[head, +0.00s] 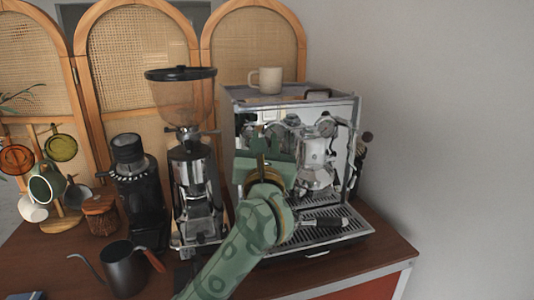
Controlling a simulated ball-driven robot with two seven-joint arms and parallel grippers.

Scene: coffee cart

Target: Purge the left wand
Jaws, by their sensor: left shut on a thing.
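The espresso machine (352,190) stands at the right end of the cart, with a mirror-like front and a drip tray (352,228) at its foot. My left gripper (263,142) is at the upper left of its front, shut on what seems to be the left wand's knob. The gripper hides the knob, and I cannot make out the left wand behind my arm. A dark knob (367,136) shows at the machine's right side. My right gripper is out of view.
A grinder with a clear hopper (182,105) and a smaller black grinder (137,190) stand left of the machine. A black kettle (121,268) is at the front left. A mug tree with cups (47,186) stands far left. A cream mug (268,80) sits on the machine.

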